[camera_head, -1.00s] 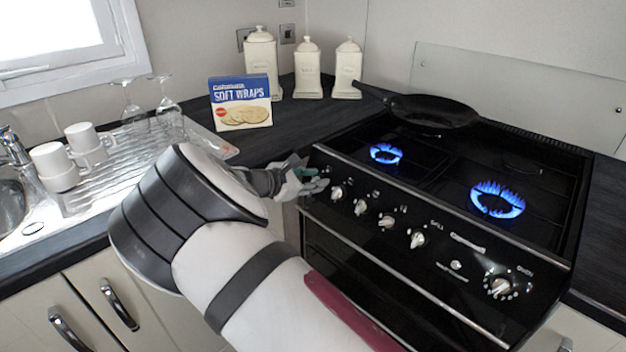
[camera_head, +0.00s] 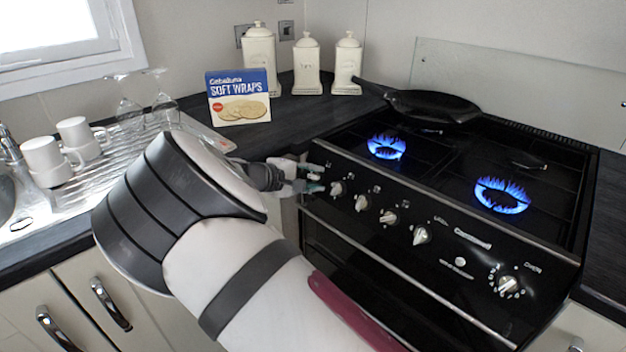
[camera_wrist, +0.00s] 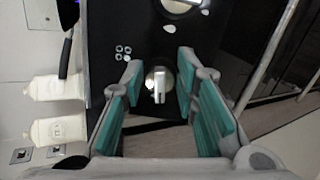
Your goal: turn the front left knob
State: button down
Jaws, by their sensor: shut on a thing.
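The control knob (camera_wrist: 158,85) at the left end of the hob panel has a pale raised grip bar and sits between my fingertips in the wrist view. My gripper (camera_wrist: 158,78) is shut on it, with a teal-padded finger on either side. In the head view my gripper (camera_head: 314,178) is at the left end of the black control panel (camera_head: 400,250) and hides this knob. A neighbouring knob (camera_head: 338,188) shows just right of the fingertips. The row of knobs continues to the right.
Two burners are lit, the left one (camera_head: 386,147) and the right one (camera_head: 502,195). A black frying pan (camera_head: 435,106) stands at the back of the hob. A Soft Wraps box (camera_head: 239,98), canisters (camera_head: 307,65) and mugs (camera_head: 75,135) stand left and behind.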

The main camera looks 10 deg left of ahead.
jog(key=m, duration=0.2)
jog(key=m+b, duration=0.2)
jog(key=m, duration=0.1)
jog(key=shift+a+f+m, duration=0.1)
jog(key=shift+f+m, duration=0.15)
jog(key=shift+m, duration=0.05)
jog(key=m+b, duration=0.1)
jog(key=m, duration=0.1)
jog(key=m+b, duration=0.2)
jog(key=shift+s+a+f, duration=0.1)
jog(key=shift+f, duration=0.1)
jog(key=m+b, duration=0.6)
jog(key=m+y+b, duration=0.1)
jog(key=m+b, duration=0.1)
jog(key=m, duration=0.1)
jog(key=shift+a+f+m+b, duration=0.1)
jog(key=shift+a+m+b, duration=0.2)
jog(key=shift+b, duration=0.1)
jog(key=c, duration=1.4)
grip_release()
jog(key=v, duration=1.2)
jog(key=shift+r, duration=0.2)
